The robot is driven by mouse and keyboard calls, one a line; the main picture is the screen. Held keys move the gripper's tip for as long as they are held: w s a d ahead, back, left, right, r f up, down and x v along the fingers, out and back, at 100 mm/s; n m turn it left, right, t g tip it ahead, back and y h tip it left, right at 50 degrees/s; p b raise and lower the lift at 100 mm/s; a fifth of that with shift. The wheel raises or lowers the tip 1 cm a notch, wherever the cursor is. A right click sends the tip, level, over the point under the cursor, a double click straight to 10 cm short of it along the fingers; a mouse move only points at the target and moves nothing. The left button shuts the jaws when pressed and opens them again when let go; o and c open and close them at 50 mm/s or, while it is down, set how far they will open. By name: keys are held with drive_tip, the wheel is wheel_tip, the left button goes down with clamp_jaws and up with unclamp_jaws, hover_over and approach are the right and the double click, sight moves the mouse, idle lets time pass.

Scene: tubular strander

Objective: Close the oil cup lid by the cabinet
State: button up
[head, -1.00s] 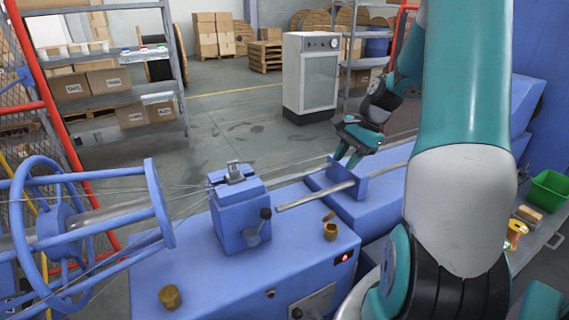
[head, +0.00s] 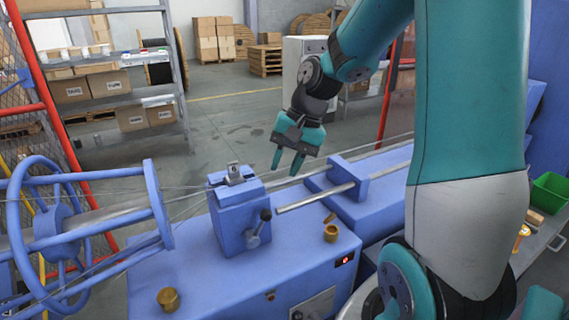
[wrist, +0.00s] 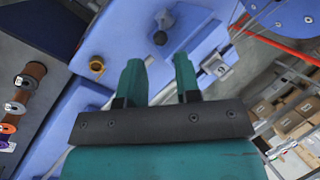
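A brass oil cup (head: 331,233) sits on top of the blue machine base near its right end. Its lid (head: 329,217) appears raised, tilted up at the back of the cup. The same cup shows in the wrist view (wrist: 97,65), left of my fingers. A second brass cup (head: 168,299) sits at the front left of the base; its lid state is unclear. My gripper (head: 286,170) is open and empty, pointing down above and behind the machine, apart from both cups. It also shows in the wrist view (wrist: 158,60). A grey-white cabinet (head: 297,57) stands behind, partly hidden by my arm.
A blue clamp block (head: 235,208) with a black-knobbed lever stands left of the right cup. A metal rod (head: 316,197) runs behind that cup. The blue cage wheel (head: 45,220) and wires lie left. A green bin (head: 550,190) is at right.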

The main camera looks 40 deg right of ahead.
drive_tip(key=shift+a, duration=0.3)
